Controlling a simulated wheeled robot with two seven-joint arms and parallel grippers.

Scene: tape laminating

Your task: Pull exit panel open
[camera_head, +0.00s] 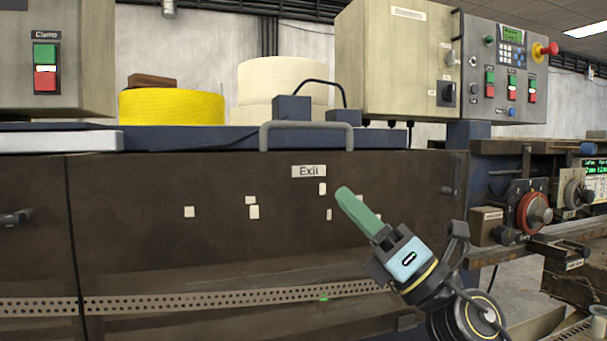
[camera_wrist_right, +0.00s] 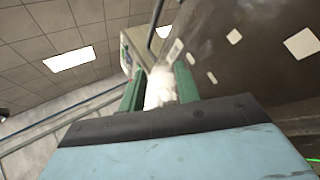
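The exit panel (camera_head: 230,240) is a dark brown, see-through front panel marked with a white Exit label (camera_head: 309,171). It looks shut. Its grey bar handle (camera_head: 306,126) stands up at the panel's top edge. My right gripper (camera_head: 347,194) has green fingers and is in front of the panel, below and right of the handle, not touching the handle. In the right wrist view the two green fingers (camera_wrist_right: 158,88) stand apart with a bright area seen between them, and a dark bar (camera_wrist_right: 155,22) shows beyond them. My left gripper is not in view.
A control box (camera_head: 400,60) with buttons and a red stop knob (camera_head: 545,50) overhangs the right side. A yellow tape roll (camera_head: 172,107) and white rolls (camera_head: 283,80) sit behind the top edge. A neighbouring panel (camera_head: 30,190) is at the left.

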